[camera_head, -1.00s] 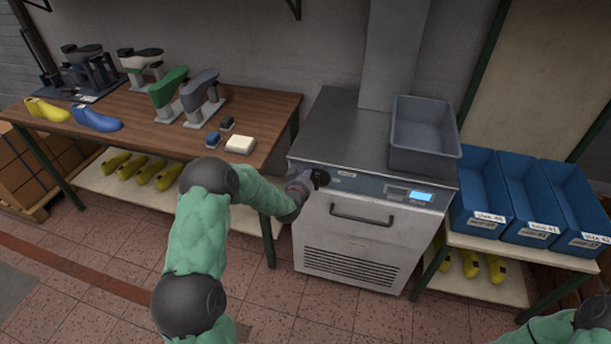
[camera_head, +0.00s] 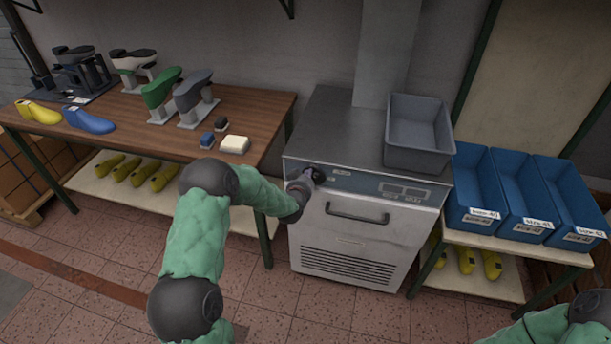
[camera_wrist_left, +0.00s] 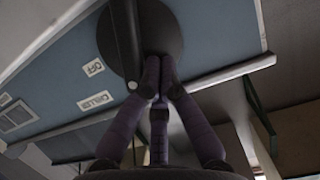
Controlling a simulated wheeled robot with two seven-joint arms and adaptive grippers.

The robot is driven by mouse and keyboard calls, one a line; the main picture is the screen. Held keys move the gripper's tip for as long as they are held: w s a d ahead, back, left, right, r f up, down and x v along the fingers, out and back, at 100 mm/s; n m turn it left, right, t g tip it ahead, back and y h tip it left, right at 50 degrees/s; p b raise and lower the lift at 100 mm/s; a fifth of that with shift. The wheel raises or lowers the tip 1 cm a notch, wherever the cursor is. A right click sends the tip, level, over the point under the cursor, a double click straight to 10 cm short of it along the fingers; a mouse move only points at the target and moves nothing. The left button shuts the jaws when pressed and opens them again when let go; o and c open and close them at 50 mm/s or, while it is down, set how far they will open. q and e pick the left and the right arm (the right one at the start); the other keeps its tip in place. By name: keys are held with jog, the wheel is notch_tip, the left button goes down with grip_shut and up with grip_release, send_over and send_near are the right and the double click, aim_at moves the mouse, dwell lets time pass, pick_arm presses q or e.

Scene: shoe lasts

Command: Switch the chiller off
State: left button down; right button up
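The chiller (camera_head: 350,240) is a steel cabinet with a blue-grey control strip along its front top. Its display (camera_head: 403,190) is dark. A dark round knob (camera_head: 318,174) sits at the strip's left end, and it shows large in the left wrist view (camera_wrist_left: 172,30) with a bar across it. Labels reading OFF (camera_wrist_left: 93,67) and CHILLER (camera_wrist_left: 95,101) are beside it. My left gripper (camera_wrist_left: 158,92) has its fingers drawn together, tips at the knob next to the bar; in the head view the gripper (camera_head: 308,182) is partly hidden. My right gripper is out of view.
A grey bin (camera_head: 418,135) stands on the chiller's top. Blue bins (camera_head: 520,205) stand on a rack to the right. A wooden table (camera_head: 258,108) with shoe lasts and stands is on the left. A handle (camera_head: 357,213) sticks out from the chiller's front.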

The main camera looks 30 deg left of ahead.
pick_arm(q)
jog(key=shift+d+f, duration=0.15)
jog(key=shift+d, duration=0.15)
jog(key=shift+w+d, duration=0.15)
jog(key=shift+d, duration=0.5)
jog(key=shift+a+r, duration=0.1)
jog(key=shift+r, duration=0.55)
jog(key=s+d, duration=0.2)
jog(key=s, duration=0.6)
jog(key=shift+s+p, duration=0.35)
